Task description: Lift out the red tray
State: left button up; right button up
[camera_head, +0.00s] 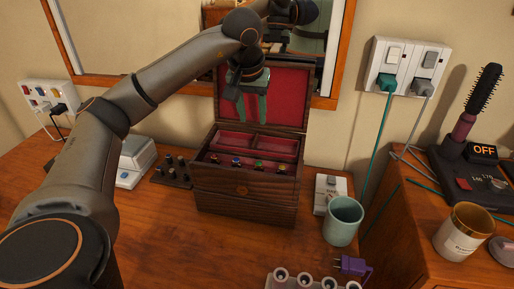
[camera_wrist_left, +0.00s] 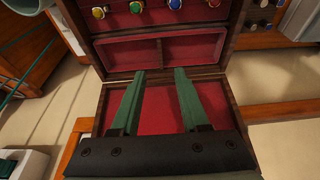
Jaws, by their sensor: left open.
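The red tray (camera_head: 259,146) sits inside the open dark wooden box (camera_head: 245,190), with a divider making compartments. In the left wrist view the red tray (camera_wrist_left: 190,49) shows its red-lined compartments, and a row of several coloured round pieces (camera_wrist_left: 135,6) lies beside it. My left gripper (camera_head: 252,108) is open and empty above the back of the box, in front of the raised red-lined lid (camera_head: 285,95). In the left wrist view the green fingers of the left gripper (camera_wrist_left: 160,75) are apart and point toward the tray's edge. My right gripper is not in view.
A teal mug (camera_head: 343,221) and a white switch block (camera_head: 329,190) stand right of the box. A dark rack of small pegs (camera_head: 173,171) is at its left. A holder with several round-ended pieces (camera_head: 305,281) and a purple plug (camera_head: 352,265) lie in front. The table front left is clear.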

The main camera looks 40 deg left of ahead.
aim_at(255, 139)
pick_arm(q)
jog(key=x, duration=0.8)
jog(key=shift+w+a+f+b, duration=0.1)
jog(key=shift+a+f+b, duration=0.05)
jog(key=shift+f+b, duration=0.25)
jog(key=shift+r, duration=0.1)
grip_shut()
dwell(0.9)
